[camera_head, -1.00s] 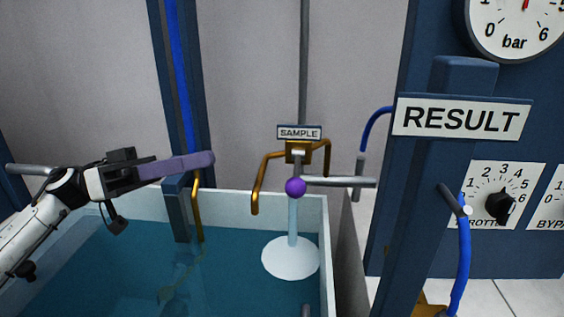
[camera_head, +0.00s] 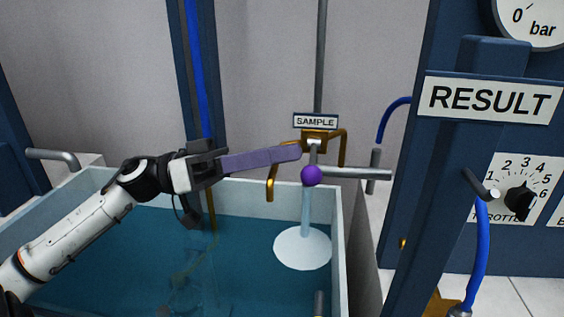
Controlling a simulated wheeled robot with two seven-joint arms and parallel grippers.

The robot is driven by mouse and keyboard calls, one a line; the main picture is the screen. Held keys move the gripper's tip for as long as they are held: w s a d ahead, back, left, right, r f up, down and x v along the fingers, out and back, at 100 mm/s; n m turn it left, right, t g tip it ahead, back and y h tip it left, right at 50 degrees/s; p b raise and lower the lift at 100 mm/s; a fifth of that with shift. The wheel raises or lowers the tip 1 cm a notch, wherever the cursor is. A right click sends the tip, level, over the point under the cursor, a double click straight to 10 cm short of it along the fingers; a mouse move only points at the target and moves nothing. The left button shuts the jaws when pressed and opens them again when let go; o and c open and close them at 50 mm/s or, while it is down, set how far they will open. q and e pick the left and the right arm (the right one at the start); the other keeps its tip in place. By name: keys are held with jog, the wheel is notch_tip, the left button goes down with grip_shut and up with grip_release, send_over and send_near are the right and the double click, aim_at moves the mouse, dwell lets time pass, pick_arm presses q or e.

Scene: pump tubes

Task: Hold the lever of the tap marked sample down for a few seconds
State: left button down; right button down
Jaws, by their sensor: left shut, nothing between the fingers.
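The tap marked SAMPLE (camera_head: 318,141) is brass, with a white label plate (camera_head: 315,121) above it, over the far right part of a water tank. A short lever with a purple ball (camera_head: 310,175) at its end shows below the tap's body. A pale stream (camera_head: 306,215) runs below the ball to a white round patch (camera_head: 302,248) on the water. My left gripper (camera_head: 297,153) has long purple fingers, shut and empty. Its tips are just left of the tap and above the ball; I cannot tell whether they touch the tap. My right gripper is not in view.
The pale-walled tank (camera_head: 340,240) holds blue-green water (camera_head: 120,245). A brass spout hangs left of the tap. A grey bar extends right from near the ball. A blue post with a RESULT sign (camera_head: 490,97), a throttle dial (camera_head: 522,200) and a blue hose (camera_head: 480,250) stand at right.

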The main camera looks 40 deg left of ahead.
pick_arm(q)
jog(key=shift+d+f, duration=0.3)
jog(key=shift+f, duration=0.1)
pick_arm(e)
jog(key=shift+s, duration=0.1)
pick_arm(q)
jog(key=shift+f, duration=0.1)
notch_tip(320, 180, down, 5)
jog(key=m+g, duration=0.1)
jog(key=m, duration=0.2)
jog(key=m+g+h, duration=0.1)
jog(key=m, duration=0.2)
jog(key=shift+a+m, duration=0.1)
jog(key=shift+m, duration=0.3)
jog(key=shift+f, duration=0.1)
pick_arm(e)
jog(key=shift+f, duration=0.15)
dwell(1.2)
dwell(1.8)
